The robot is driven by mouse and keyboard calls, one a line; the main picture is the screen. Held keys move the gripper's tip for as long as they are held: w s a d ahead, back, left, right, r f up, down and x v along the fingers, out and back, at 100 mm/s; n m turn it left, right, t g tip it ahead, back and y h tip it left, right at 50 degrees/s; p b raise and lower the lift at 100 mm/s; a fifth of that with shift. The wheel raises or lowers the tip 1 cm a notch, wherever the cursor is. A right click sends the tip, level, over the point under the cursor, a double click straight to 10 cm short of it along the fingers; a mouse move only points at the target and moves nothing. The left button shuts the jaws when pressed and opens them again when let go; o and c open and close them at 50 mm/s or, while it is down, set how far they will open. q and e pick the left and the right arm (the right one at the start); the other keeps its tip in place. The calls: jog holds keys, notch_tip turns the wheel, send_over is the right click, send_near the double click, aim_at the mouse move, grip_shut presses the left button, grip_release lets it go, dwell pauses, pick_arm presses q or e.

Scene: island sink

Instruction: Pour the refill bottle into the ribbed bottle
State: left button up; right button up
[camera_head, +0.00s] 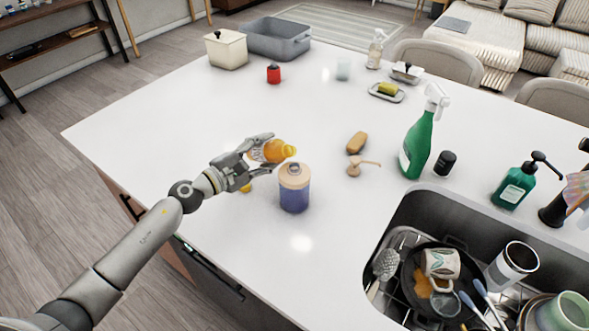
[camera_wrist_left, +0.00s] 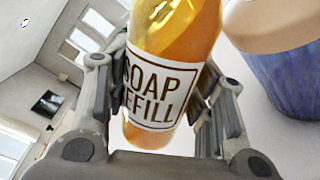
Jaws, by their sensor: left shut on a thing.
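The refill bottle (camera_head: 273,151) is orange with a white label. It also shows in the left wrist view (camera_wrist_left: 172,35), where the label reads "SOAP REFILL". My left gripper (camera_head: 262,150) is shut on it and holds it tilted, close to level, with its neck pointing right. The ribbed bottle (camera_head: 294,193) stands upright on the island, blue below with a peach top. It fills the upper right of the left wrist view (camera_wrist_left: 297,75). The refill bottle's neck end is above and near the ribbed bottle's top. I cannot tell whether liquid is flowing. My right gripper is not in view.
A pump head (camera_head: 362,166) and a tan sponge (camera_head: 356,143) lie to the right. A green spray bottle (camera_head: 418,143), a black cap (camera_head: 445,162) and a green soap dispenser (camera_head: 513,187) stand farther right. The sink (camera_head: 408,218) holds dishes. The counter's left part is clear.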

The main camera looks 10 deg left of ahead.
pick_arm(q)
jog(key=shift+w+a+r+m, duration=0.1)
jog(key=shift+a+r+m, duration=0.1)
jog(key=shift+m, duration=0.4)
jog(key=shift+a+r+m+p, duration=0.1)
jog(key=shift+r+m+p, duration=0.2)
jog(key=shift+r, duration=0.05)
jog(key=shift+w+a+r+m+p, duration=0.1)
jog(key=shift+r+m+p, duration=0.2)
jog(key=shift+r+m, duration=0.1)
jog(key=shift+r+m+y, duration=0.3)
jog(key=shift+r+m, duration=0.6)
jog(key=shift+m, duration=0.1)
dwell(2.6)
